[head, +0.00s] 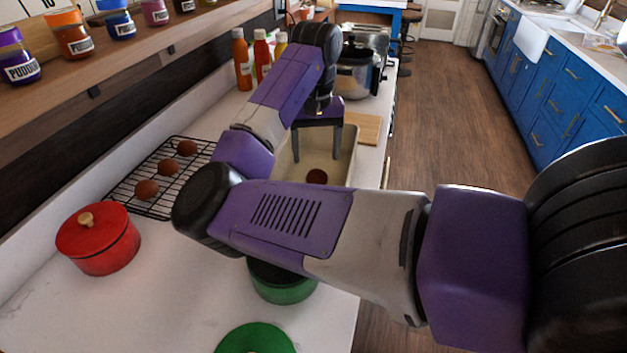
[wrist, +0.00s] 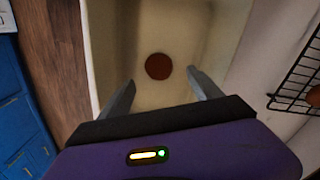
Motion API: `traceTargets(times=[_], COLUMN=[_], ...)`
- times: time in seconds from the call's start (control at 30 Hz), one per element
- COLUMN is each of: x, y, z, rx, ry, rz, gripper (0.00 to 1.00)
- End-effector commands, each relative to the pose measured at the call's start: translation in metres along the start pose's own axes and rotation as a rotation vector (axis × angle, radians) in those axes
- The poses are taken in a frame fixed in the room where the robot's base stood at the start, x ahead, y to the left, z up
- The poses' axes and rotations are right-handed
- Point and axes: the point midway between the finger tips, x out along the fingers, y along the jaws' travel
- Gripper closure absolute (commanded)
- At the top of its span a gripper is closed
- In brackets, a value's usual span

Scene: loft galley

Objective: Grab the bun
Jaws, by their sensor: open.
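A round brown bun (head: 317,177) lies on the floor of a cream rectangular bin (head: 347,146) on the counter. In the wrist view the bun (wrist: 158,66) sits ahead of my gripper (wrist: 160,88), between the lines of its two fingers, with the bin's pale walls (wrist: 104,45) around it. My gripper (head: 316,160) is open and empty, pointing down over the bin. The fingers do not touch the bun. Several more brown buns (head: 147,190) rest on a black wire cooling rack (head: 127,196) to the left.
A red lidded pot (head: 98,240) stands front left, and a green pot (head: 282,283) stands below my arm with a green lid (head: 255,340) nearer. Sauce bottles (head: 242,60) and a steel cooker (head: 357,72) stand behind. A shelf with jars (head: 70,36) overhangs the left.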

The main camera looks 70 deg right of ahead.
Motion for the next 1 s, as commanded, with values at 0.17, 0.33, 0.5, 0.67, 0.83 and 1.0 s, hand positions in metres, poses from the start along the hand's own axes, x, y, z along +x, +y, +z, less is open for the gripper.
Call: traceTargets(times=[0.17, 0.33, 0.5, 0.67, 0.83, 1.0], x=[0.017, 0.039, 0.061, 0.067, 0.067, 0.067], y=[0.0, 0.001, 0.002, 0.002, 0.002, 0.002], z=[0.0, -0.001, -0.002, -0.002, -0.002, -0.002], rx=[0.0, -0.001, -0.001, -0.001, -0.001, -0.001], ry=[-0.002, -0.003, -0.001, 0.001, 0.001, 0.0], rz=[-0.001, -0.001, -0.001, 0.0, 0.0, 0.0], gripper=[0.26, 0.26, 0.26, 0.26, 0.28, 0.62])
